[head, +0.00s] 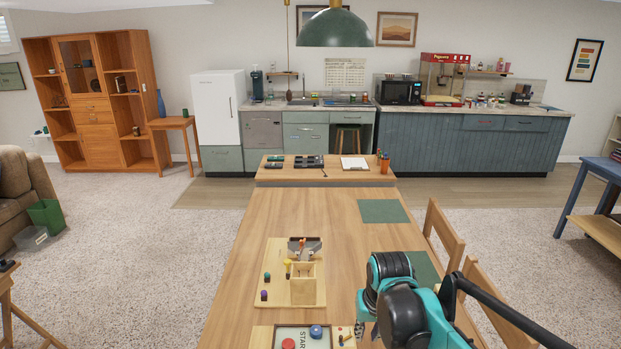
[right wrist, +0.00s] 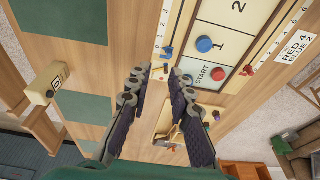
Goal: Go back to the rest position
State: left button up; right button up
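My right gripper (head: 366,328) hangs over the near right part of the long wooden table (head: 345,237), beside the game board. In the right wrist view the right gripper (right wrist: 160,72) has its two dark fingers apart, with only table and board behind the gap, so it is open and empty. My left gripper is in neither view.
A game board (head: 262,338) with red and blue pucks lies at the near edge. A wooden tray (head: 275,255) with small pieces stands beyond it. Green mats (head: 384,211) lie on the right side. Chairs (head: 444,235) stand along the right edge.

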jog(key=s+d+t, duration=0.2)
jog(key=s, duration=0.5)
jog(key=s+d+f+t, duration=0.1)
jog(key=s+d+t, duration=0.1)
jog(key=s, duration=0.6)
jog(key=shift+d+t, duration=0.15)
jog(key=shift+t, duration=0.15)
jog(key=shift+s, duration=0.1)
dwell(3.0)
